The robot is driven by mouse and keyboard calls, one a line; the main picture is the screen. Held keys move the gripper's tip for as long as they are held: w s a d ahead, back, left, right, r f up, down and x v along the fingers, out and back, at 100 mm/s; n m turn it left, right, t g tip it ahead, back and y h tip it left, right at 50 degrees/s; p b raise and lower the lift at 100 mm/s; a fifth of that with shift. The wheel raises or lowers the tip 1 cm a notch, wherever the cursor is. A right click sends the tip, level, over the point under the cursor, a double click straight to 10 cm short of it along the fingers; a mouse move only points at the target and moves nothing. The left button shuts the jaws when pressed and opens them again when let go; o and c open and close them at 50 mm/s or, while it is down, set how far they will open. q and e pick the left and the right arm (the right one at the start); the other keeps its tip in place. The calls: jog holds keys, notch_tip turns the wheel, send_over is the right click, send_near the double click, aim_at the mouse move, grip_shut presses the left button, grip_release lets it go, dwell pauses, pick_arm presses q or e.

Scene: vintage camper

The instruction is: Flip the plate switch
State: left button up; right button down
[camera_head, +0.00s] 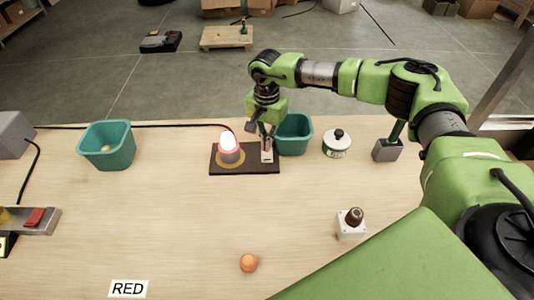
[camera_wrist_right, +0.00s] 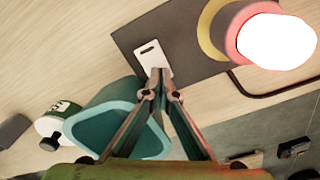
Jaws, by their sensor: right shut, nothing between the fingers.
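The plate switch (camera_head: 267,156) is a small white plate on the right part of a dark board (camera_head: 245,172). It also shows in the right wrist view (camera_wrist_right: 150,54), with a dark slot in it. A glowing white lamp (camera_head: 229,143) with a reddish base stands on the left part of the board; it also shows in the wrist view (camera_wrist_right: 277,42). My right gripper (camera_head: 267,146) is shut and empty, its fingertips (camera_wrist_right: 160,72) at the edge of the plate. Whether they touch it I cannot tell. My left gripper is out of view.
A teal bin (camera_head: 296,134) stands right behind the board's right end, close to my right gripper. Another teal bin (camera_head: 107,146), a white-green pot (camera_head: 337,146), a grey block (camera_head: 387,150), a white box with a brown knob (camera_head: 351,225) and an orange ball (camera_head: 249,263) stand apart. The table's middle is clear.

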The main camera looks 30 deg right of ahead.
jog(key=shift+f, duration=0.2)
jog(key=shift+r, duration=0.1)
jog(key=shift+r+p, duration=1.9)
jog(key=shift+r, duration=1.6)
jog(key=shift+s+f, duration=0.1)
jog(key=shift+f, duration=0.05)
